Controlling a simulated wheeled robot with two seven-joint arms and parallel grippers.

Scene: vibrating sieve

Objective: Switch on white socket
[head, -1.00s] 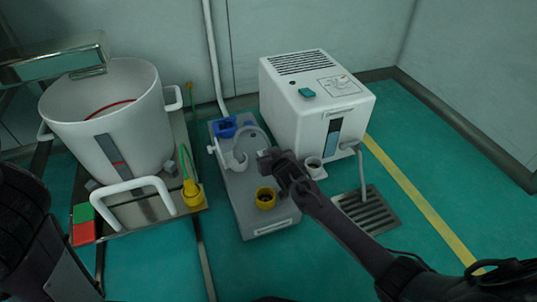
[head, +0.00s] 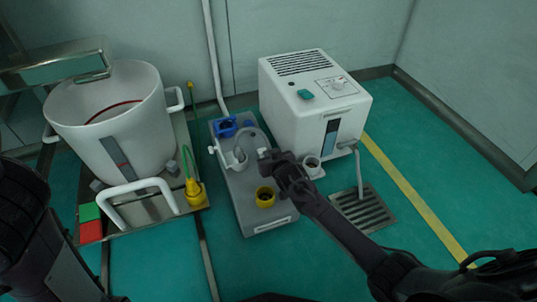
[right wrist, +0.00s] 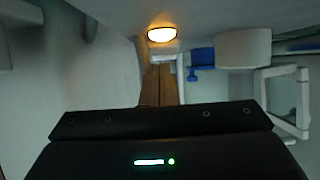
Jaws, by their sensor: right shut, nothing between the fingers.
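The grey socket block (head: 238,190) lies on the floor between the white bucket machine and the white box unit. In the right wrist view the brown fingers (right wrist: 158,85) are together and empty, below a glowing orange light (right wrist: 162,34). My left arm shows at the left edge, its gripper out of view.
The white bucket machine (head: 112,130) stands left, with a green and red button block (head: 90,222) and a yellow plug (head: 193,190) on its base. The white box unit (head: 310,120) is at right, beside a floor drain (head: 362,208). Floor in front is clear.

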